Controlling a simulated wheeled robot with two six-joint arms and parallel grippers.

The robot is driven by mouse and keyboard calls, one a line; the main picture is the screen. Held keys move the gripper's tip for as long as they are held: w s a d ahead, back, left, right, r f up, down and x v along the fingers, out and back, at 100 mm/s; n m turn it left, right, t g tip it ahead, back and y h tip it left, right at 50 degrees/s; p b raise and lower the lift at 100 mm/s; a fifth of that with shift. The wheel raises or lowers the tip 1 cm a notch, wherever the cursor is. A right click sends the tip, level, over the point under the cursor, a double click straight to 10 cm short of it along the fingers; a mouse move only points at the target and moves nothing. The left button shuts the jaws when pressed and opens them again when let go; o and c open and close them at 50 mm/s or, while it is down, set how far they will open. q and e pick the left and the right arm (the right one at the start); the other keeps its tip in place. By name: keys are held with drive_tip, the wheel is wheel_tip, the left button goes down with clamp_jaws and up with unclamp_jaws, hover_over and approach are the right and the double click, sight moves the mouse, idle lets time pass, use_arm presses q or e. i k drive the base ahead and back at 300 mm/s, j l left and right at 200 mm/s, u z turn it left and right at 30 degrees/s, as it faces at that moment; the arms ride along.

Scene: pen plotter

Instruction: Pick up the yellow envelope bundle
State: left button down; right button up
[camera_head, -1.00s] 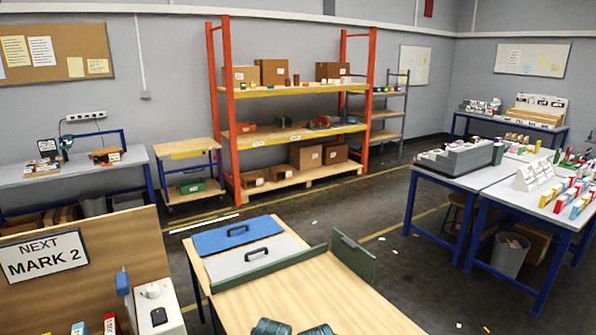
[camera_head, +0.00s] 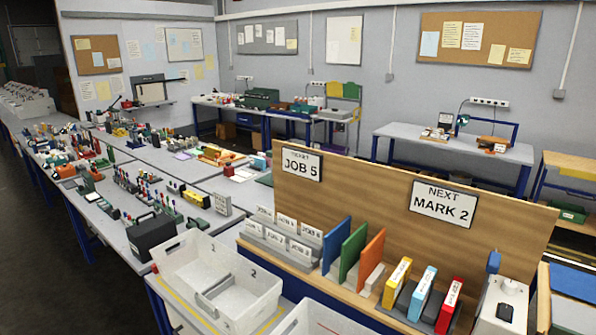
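A yellow bundle (camera_head: 397,283), which looks like the yellow envelope bundle, stands tilted on a wooden ledge in the lower right of the head view. It has a white label on its edge. A blue bundle (camera_head: 423,292) and a red bundle (camera_head: 449,305) stand to its right in the same row, with dark grey blocks between them. Neither of my grippers is in view.
Blue, green and orange panels (camera_head: 372,257) stand left of the yellow bundle. A wooden backboard (camera_head: 330,203) with "JOB 5" and "NEXT MARK 2" signs rises behind. White bins (camera_head: 262,288) sit front left. A white device (camera_head: 502,308) stands at the right.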

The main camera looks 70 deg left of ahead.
sight(396, 283)
drive_tip(key=k+u, duration=0.2)
drive_tip(key=k, duration=0.25)
drive_tip(key=u, duration=1.85)
drive_tip(key=l+u, duration=0.5)
drive_tip(key=l, duration=0.35)
drive_tip(key=k+l, duration=0.15)
drive_tip(key=l, duration=0.25)
